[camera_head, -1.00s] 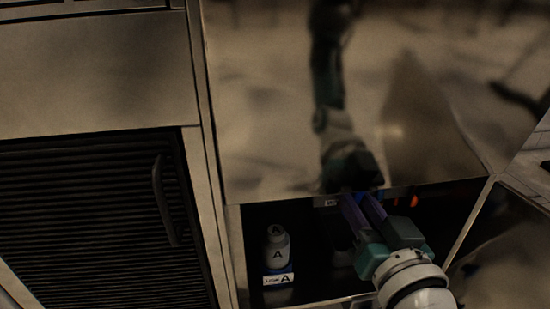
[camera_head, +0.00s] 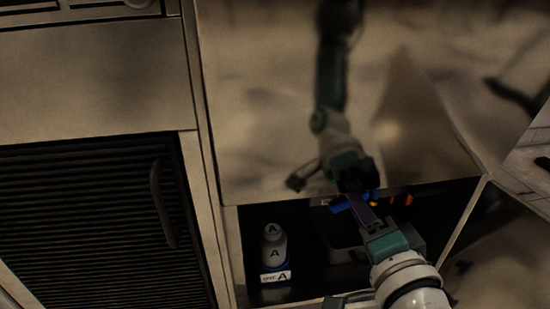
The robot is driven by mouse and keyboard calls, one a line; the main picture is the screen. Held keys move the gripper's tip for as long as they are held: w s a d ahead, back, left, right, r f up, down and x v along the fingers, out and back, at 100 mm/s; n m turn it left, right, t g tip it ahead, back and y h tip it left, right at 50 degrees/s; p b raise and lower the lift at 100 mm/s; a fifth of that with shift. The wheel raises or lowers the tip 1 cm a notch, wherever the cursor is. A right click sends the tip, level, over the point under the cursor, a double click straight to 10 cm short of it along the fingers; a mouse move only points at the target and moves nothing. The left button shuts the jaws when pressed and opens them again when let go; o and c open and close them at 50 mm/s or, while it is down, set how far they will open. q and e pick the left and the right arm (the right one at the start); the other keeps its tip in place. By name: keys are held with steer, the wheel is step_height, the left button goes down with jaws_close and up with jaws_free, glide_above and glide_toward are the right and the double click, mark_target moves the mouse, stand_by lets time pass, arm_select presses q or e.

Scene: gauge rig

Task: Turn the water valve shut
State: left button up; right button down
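A blue bar-shaped part (camera_head: 341,208), which looks like the valve's handle, shows at the top of the open compartment, just under the steel panel's lower edge. My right gripper (camera_head: 357,203) reaches up from the lower right, its purple fingers at this blue part and covering its middle. The fingers line up almost one behind the other, so I cannot tell whether they are shut on it. The valve body and pipe are hidden in the dark.
A white bottle (camera_head: 274,253) marked A stands on a blue labelled base at the compartment's left. A dark box (camera_head: 343,240) is behind my gripper. Small orange parts (camera_head: 408,199) are to the right. The steel panel (camera_head: 290,100) above is reflective. A louvred door (camera_head: 90,230) is at left.

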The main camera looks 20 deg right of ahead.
steer(key=shift+f+m+b, duration=0.1)
steer(key=shift+m+b, duration=0.2)
steer(key=shift+m, duration=2)
steer(key=c, duration=0.8)
jaws_free()
steer(key=shift+s, duration=0.25)
steer(key=p+v, duration=0.3)
steer(key=v, duration=0.6)
steer(key=shift+s+p, duration=0.25)
steer(key=shift+p, duration=0.15)
